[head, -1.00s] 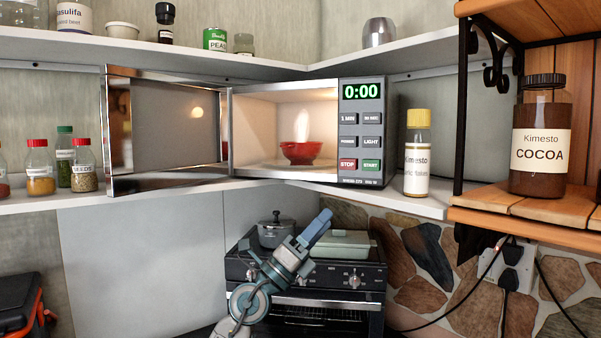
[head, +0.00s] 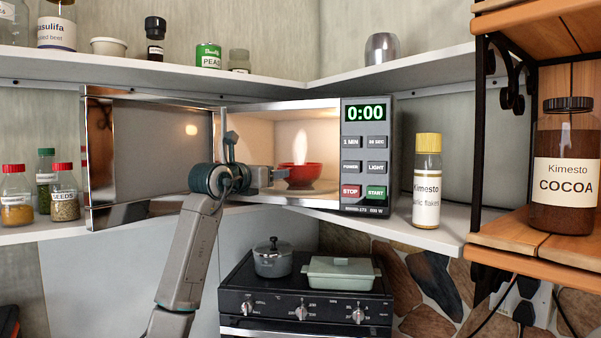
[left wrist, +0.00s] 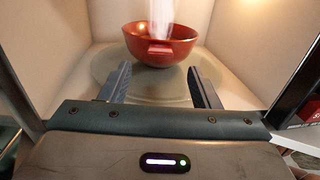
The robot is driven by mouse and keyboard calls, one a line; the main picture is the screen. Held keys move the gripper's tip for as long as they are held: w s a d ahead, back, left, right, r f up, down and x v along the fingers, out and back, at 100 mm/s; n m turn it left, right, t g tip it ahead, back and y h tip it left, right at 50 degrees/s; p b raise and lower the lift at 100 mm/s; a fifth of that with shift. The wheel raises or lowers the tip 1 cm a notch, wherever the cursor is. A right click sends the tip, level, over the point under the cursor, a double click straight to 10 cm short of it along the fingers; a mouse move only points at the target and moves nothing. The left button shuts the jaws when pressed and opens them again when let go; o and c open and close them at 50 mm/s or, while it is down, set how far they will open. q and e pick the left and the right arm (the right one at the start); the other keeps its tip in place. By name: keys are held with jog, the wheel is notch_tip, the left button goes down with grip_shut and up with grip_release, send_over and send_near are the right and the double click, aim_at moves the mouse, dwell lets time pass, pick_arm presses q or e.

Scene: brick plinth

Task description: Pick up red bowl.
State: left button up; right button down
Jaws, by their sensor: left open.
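The red bowl (head: 302,174) stands upright inside the open microwave (head: 367,205), with pale steam above it. In the left wrist view the bowl (left wrist: 162,45) sits on the glass turntable (left wrist: 110,62), with a small red tab on its near side. My left gripper (head: 280,174) reaches in at the microwave's opening, just left of the bowl in the head view. In the left wrist view its two fingers (left wrist: 160,84) are apart and empty, short of the bowl, which lies ahead between their lines. My right gripper is in neither view.
The microwave door (head: 140,155) is swung open to the left. A yellow-capped bottle (head: 427,182) stands right of the microwave. Spice jars (head: 65,195) stand at the left. A stove (head: 300,290) with a pot (head: 273,260) and a green lidded dish (head: 345,273) is below.

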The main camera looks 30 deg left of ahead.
aim_at(288, 167)
pick_arm(q)
jog(key=w+p, duration=0.2)
jog(key=w+r+p, duration=0.1)
jog(key=w+p, duration=0.1)
jog(key=shift+w, duration=0.3)
jog(key=shift+w+d+f, duration=0.1)
jog(key=shift+w+f, duration=0.15)
jog(key=shift+w, duration=0.35)
jog(key=shift+c, duration=0.7)
jog(key=shift+s, duration=0.1)
jog(key=c, duration=1.1)
jog(key=shift+r, duration=0.15)
